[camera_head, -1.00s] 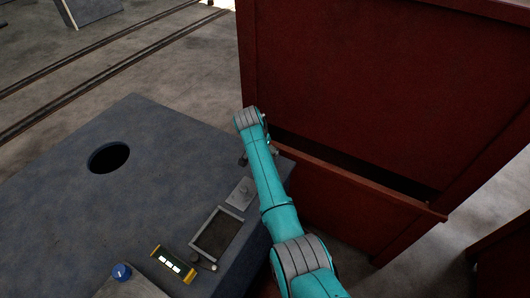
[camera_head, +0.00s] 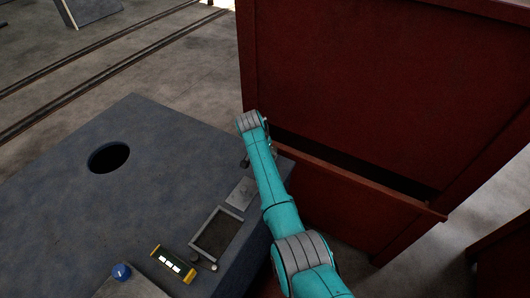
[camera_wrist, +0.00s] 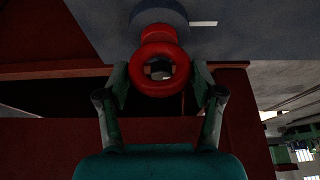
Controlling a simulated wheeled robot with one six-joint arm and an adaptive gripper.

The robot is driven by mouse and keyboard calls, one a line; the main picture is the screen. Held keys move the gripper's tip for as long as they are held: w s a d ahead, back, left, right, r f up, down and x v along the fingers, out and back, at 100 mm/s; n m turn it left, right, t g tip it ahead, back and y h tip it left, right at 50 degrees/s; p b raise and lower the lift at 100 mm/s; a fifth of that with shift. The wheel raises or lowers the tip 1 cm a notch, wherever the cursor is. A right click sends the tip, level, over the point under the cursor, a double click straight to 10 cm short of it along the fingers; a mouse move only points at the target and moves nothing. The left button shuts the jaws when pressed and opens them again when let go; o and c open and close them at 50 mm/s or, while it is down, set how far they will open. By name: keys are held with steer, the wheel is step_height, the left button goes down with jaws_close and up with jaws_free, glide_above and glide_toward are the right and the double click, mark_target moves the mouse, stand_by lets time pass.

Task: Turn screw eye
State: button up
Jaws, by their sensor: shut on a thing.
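The screw eye (camera_wrist: 145,61) is a red ring with a red shank behind it, in the wrist view at upper middle. Its shank runs toward a round grey-blue boss (camera_wrist: 160,12) on a grey surface. My gripper (camera_wrist: 160,74) has one finger on each side of the red ring and is shut on it. In the head view my teal arm reaches over the right edge of the grey-blue block (camera_head: 60,190). The screw eye and my gripper's fingertips are hidden there behind the arm.
A large dark red cabinet-like frame (camera_head: 370,80) with a ledge stands close to the right of my arm. The block's top holds a round hole (camera_head: 109,158), a small tray (camera_head: 216,234), a yellow device with lit cells (camera_head: 173,264) and a blue knob (camera_head: 121,271).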

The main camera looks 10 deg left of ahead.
steer(key=n+y, duration=0.2)
steer(key=n, duration=0.3)
steer(key=shift+n, duration=0.4)
steer(key=n+y, duration=0.1)
steer(key=n, duration=0.1)
steer(key=n+y, duration=0.1)
steer(key=n, duration=0.2)
steer(key=shift+g, duration=0.4)
steer(key=n+g, duration=0.1)
steer(key=n, duration=0.2)
steer(key=n+g+y, duration=0.1)
steer(key=n, duration=0.2)
steer(key=shift+n+y, duration=0.3)
steer(key=n+g, duration=0.1)
steer(key=n, duration=0.3)
steer(key=shift+f+n+g, duration=0.1)
steer(key=shift+n+g, duration=0.2)
steer(key=o, duration=1.1)
steer(key=shift+o, duration=0.2)
